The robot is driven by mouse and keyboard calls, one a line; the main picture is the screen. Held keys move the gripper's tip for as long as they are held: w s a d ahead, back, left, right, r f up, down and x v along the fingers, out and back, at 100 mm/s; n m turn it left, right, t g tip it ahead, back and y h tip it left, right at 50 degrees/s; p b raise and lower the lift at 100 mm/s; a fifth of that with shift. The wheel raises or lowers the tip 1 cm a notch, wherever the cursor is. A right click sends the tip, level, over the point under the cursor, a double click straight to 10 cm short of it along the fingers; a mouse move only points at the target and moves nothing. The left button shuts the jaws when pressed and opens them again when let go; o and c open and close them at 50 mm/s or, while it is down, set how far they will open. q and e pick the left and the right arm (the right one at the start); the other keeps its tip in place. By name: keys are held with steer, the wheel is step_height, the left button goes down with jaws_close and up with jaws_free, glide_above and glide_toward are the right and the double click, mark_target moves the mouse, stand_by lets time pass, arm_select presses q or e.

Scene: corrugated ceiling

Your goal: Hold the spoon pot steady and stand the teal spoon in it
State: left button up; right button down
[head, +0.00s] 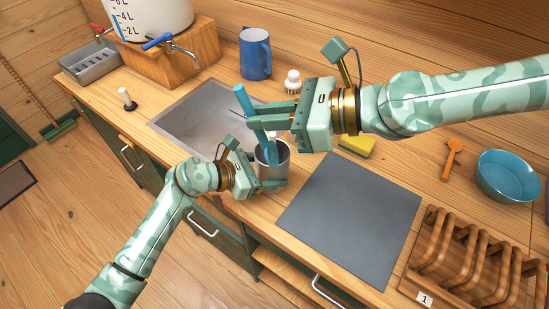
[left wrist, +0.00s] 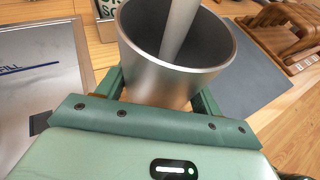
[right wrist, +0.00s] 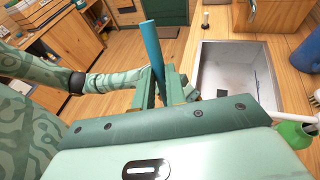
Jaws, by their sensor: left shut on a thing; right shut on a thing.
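The spoon pot (head: 272,172), a metal cup, stands upright near the counter's front edge. My left gripper (head: 268,185) is shut on it, with one finger on each side in the left wrist view, where the pot (left wrist: 165,75) fills the top middle. The teal spoon (head: 246,98) is tilted, its upper end leaning left. My right gripper (head: 254,120) is shut around its shaft above the pot; the spoon also rises between the fingers in the right wrist view (right wrist: 152,45). The spoon's lower end is within the pot's mouth; whether it touches the bottom is unclear.
A sink (head: 200,120) lies left of the pot, a grey mat (head: 350,215) to its right. A blue mug (head: 255,55), a white brush (head: 293,82) and a yellow sponge (head: 356,145) are behind.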

mark_target(275, 136)
steer(key=w+d+r+m+t, duration=0.2)
steer(key=w+m+t, duration=0.2)
steer(key=t, duration=0.3)
steer(key=shift+w+d+r+y, duration=0.25)
steer(key=shift+w+d+y, duration=0.15)
steer(key=shift+w, duration=0.45)
steer(key=shift+f, duration=0.1)
steer(key=shift+s+f, duration=0.2)
steer(key=shift+f, duration=6.8)
steer(key=c, duration=1.5)
jaws_free()
steer(key=shift+o, duration=0.7)
steer(key=shift+w+d, duration=0.1)
steer(key=shift+r, duration=0.15)
